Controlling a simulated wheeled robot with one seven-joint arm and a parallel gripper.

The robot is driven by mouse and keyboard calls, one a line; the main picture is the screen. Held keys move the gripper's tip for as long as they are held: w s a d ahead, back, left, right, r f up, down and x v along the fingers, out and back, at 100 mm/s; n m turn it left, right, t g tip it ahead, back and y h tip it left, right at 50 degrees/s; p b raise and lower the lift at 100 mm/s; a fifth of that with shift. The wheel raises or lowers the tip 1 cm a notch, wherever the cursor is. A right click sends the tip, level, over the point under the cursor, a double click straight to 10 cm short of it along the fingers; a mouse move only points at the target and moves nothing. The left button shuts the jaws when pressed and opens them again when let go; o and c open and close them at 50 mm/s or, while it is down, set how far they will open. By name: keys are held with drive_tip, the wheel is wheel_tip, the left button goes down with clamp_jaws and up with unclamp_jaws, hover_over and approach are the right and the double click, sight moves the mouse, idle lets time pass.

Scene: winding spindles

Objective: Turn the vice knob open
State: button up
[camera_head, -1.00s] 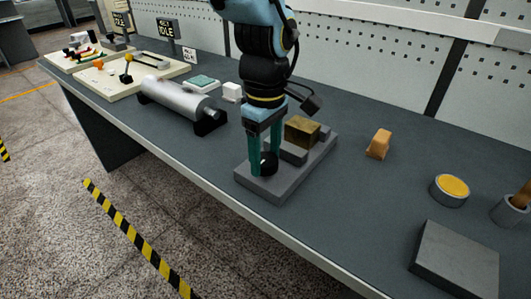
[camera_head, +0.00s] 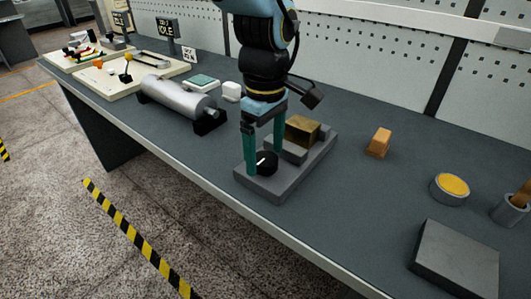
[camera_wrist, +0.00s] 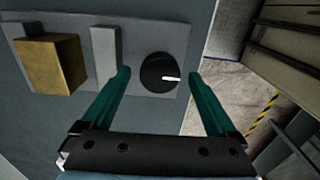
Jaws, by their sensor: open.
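The vice is a grey base plate (camera_head: 284,186) on the bench, with two grey jaws and a brass block (camera_head: 302,130) between them. Its round black knob (camera_head: 266,162) with a white pointer mark sits at the near end of the plate. In the wrist view the knob (camera_wrist: 163,73) lies beyond and between the fingertips, its white mark pointing right. My gripper (camera_head: 264,163) is open, its two teal fingers on either side of the knob. The wrist view shows the open fingers (camera_wrist: 160,72) with a gap to the knob on both sides. The brass block (camera_wrist: 52,63) is at upper left there.
A silver cylinder (camera_head: 176,98) on black supports lies left of the vice. An orange-tan block (camera_head: 379,142), a yellow-topped round tin (camera_head: 450,188) and a grey slab (camera_head: 456,260) stand to the right. The bench's front edge is close to the vice.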

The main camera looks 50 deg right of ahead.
sight(265, 158)
wheel_tip(265, 158, up, 10)
drive_tip(key=b, duration=0.1)
idle(0.7)
drive_tip(key=w+a+f, duration=0.3)
drive_tip(key=w+a, duration=0.4)
drive_tip(key=w, duration=0.4)
drive_tip(key=w+a+f, duration=0.2)
drive_tip(key=w+a, duration=0.5)
drive_tip(key=w, duration=0.3)
drive_tip(key=w+a+f, duration=0.2)
drive_tip(key=a, duration=0.7)
drive_tip(key=w+a+f+m+t, duration=0.1)
drive_tip(key=a+f, duration=0.1)
drive_tip(key=a, duration=0.7)
drive_tip(key=w+a+f, duration=0.2)
drive_tip(key=a, duration=0.7)
drive_tip(key=shift+w+a+t, duration=0.25)
drive_tip(key=shift+w+t, duration=0.05)
drive_tip(key=shift+w, duration=0.05)
